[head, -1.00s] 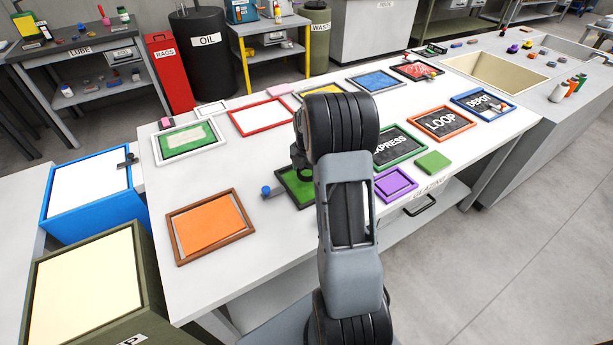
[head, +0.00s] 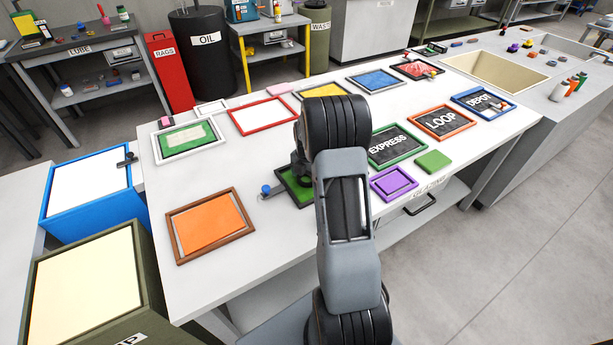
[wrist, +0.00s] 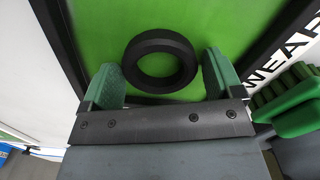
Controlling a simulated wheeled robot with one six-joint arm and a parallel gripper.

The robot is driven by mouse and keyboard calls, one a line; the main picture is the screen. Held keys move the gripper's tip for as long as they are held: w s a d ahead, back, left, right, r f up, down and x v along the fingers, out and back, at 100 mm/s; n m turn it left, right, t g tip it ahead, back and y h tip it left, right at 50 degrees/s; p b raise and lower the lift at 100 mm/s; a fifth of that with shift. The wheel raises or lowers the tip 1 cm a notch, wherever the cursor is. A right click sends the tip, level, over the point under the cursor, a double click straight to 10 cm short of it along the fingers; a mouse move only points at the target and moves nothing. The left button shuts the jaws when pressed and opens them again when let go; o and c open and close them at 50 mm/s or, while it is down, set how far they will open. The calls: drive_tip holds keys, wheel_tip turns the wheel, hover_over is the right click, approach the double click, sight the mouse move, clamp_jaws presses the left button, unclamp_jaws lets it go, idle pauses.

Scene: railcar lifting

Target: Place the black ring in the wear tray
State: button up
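The black ring (wrist: 160,61) shows in the wrist view, over the green floor of the wear tray (wrist: 75,22), inside its dark frame. It seems to lie flat there, but I cannot tell if it touches the floor. My gripper (wrist: 162,80) has its two green fingers spread apart, one on each side of the ring's near part, with a visible gap at the right finger. In the head view the wear tray (head: 290,190) is partly hidden behind my arm. The ring and fingertips cannot be made out there.
A blue-knobbed item (head: 266,190) stands left of the wear tray. An orange tray (head: 210,226) lies further left, a purple tray (head: 393,183) and a green block (head: 433,161) to the right. In the wrist view, green ribbed pieces (wrist: 292,100) are near the right edge.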

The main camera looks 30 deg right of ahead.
sight(307, 177)
drive_tip(key=shift+o, duration=0.4)
drive_tip(key=shift+r, duration=0.45)
wheel_tip(307, 177, up, 11)
drive_tip(key=s+a+r+m+t, duration=0.1)
drive_tip(key=s+a+r+m, duration=0.2)
drive_tip(key=a+m, duration=0.25)
drive_tip(key=s+a+r+m+t, duration=0.1)
drive_tip(key=s+a+r+m, duration=0.25)
drive_tip(key=a, duration=0.25)
drive_tip(key=s+a+m+t, duration=0.1)
drive_tip(key=s+a+m, duration=0.8)
drive_tip(key=s+m, duration=0.3)
drive_tip(key=shift+f+m, duration=0.4)
drive_tip(key=shift+s, duration=0.1)
wheel_tip(307, 177, up, 3)
drive_tip(key=p, duration=0.2)
drive_tip(key=shift+f+t+p, duration=0.15)
drive_tip(key=shift+t+p, duration=0.15)
